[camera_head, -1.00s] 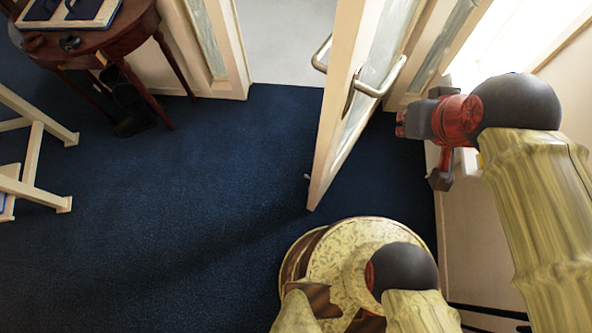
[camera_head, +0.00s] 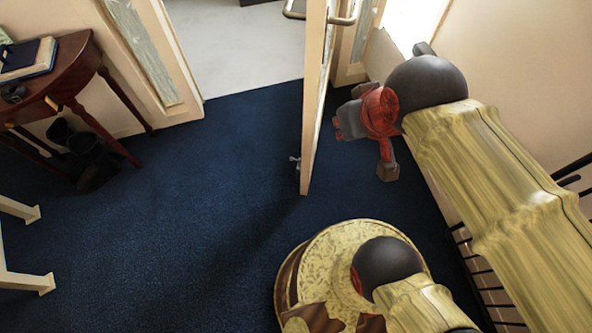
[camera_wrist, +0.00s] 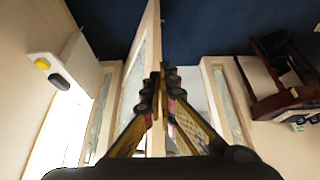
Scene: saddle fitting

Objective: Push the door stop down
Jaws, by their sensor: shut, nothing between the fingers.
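The door stop (camera_head: 294,159) is a small metal piece low on the left face of the door, near its free end, just above the blue carpet. The cream door (camera_head: 312,110) stands open and shows nearly edge-on. My gripper (camera_wrist: 162,77) is shut and empty in the wrist view, with the door (camera_wrist: 146,50) behind its fingers. In the head view the end of my arm is to the right of the door, apart from the stop in the picture. I cannot make out the stop in the wrist view.
Door handles (camera_head: 342,18) stick out at the door's upper part. A dark red table (camera_head: 72,70) with books stands at the left, boots (camera_head: 85,150) beneath it. White furniture legs (camera_head: 25,275) are at lower left. The carpet (camera_head: 200,200) left of the door is clear.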

